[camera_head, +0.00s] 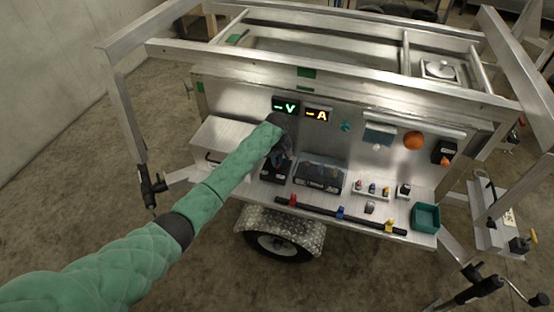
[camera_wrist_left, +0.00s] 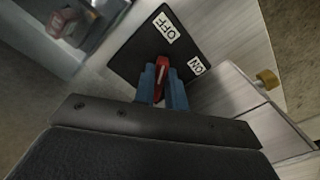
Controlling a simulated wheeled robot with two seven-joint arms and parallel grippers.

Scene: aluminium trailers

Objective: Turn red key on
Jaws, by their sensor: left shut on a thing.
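The red key (camera_wrist_left: 161,72) stands on a dark switch plate (camera_wrist_left: 138,58) with white OFF and ON labels in the left wrist view. The OFF label (camera_wrist_left: 165,28) is above it and the ON label (camera_wrist_left: 196,66) is to its right. My left gripper (camera_wrist_left: 162,88) has its blue fingers shut on the red key. In the head view my left gripper (camera_head: 279,152) is at the dark switch box (camera_head: 275,172) on the trailer's shelf, and the key is hidden there. My right gripper is not in view.
The aluminium trailer (camera_head: 222,133) has two lit displays (camera_head: 286,107) above the switch box. A black battery-like box (camera_head: 318,176) stands right of it. A bar with coloured clamps (camera_head: 340,213) runs along the front edge.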

